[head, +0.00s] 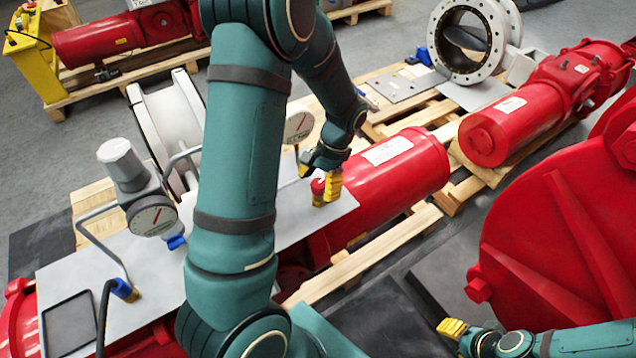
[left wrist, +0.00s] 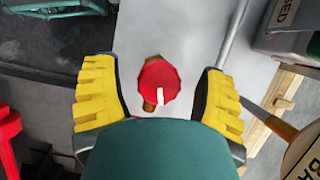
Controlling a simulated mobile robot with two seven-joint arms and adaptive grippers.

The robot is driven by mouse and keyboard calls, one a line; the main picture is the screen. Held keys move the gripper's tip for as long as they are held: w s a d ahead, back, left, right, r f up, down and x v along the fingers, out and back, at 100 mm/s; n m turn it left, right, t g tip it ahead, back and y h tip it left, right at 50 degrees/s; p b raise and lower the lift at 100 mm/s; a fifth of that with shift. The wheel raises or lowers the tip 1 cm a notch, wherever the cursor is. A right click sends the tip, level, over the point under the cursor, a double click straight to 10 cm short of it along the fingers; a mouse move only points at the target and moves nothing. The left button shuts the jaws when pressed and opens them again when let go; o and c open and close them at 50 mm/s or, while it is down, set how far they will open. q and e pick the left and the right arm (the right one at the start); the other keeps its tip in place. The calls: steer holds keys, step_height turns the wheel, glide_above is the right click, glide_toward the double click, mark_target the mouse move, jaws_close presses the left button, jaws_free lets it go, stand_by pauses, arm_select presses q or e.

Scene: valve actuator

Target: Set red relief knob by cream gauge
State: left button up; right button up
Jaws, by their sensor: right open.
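The red relief knob (left wrist: 158,82) has a white pointer line and sits on a grey plate (left wrist: 185,35). In the left wrist view it lies between the yellow fingers of my left gripper (left wrist: 160,95), with a gap on both sides. The pointer runs toward the bottom of that view. In the head view my left gripper (head: 326,188) reaches down over the knob (head: 318,186), which is partly hidden. A cream-faced gauge (head: 299,125) stands behind it, partly covered by my arm; a gauge edge (left wrist: 303,158) shows in the wrist view. My right gripper (head: 452,328) is open at lower right.
A second gauge (head: 152,215) with a grey regulator (head: 122,162) stands at left on the plate, with bent grey tubing. A red cylinder (head: 385,165) lies beside the plate. A large red flanged body (head: 560,240) fills the right side. Wooden pallets lie underneath.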

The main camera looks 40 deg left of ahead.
arm_select(q)
steer(key=c, duration=1)
steer(key=shift+r+n+p, duration=0.15)
steer(key=shift+n+p, duration=0.4)
steer(key=shift+n, duration=0.05)
steer(key=shift+c, duration=0.2)
steer(key=shift+n+h, duration=0.4)
steer(key=shift+n, duration=0.1)
steer(key=shift+n+p, duration=0.3)
steer(key=o, duration=1.2)
